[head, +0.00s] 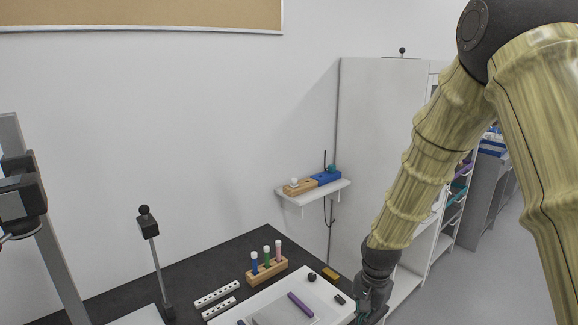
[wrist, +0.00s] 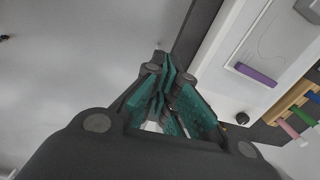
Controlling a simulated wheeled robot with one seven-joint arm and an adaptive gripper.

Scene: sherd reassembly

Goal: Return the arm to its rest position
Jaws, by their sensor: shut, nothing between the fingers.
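My arm reaches down from the upper right in the head view. My gripper (head: 366,308) is at the lower right, beside the right edge of the white tray (head: 338,312), partly cut off by the picture's bottom. In the wrist view my gripper (wrist: 168,85) has its teal-padded fingers together with nothing held. The wrist view shows the floor on its left and the tray (wrist: 240,55) at upper right, apart from the fingers.
A dark worktop (head: 205,268) bears a wooden rack (head: 268,271) with blue, green and pink tubes. A purple stick (head: 300,304) lies on the tray. A wall shelf (head: 318,192) and a white cabinet (head: 380,130) stand behind. Floor right of the worktop is clear.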

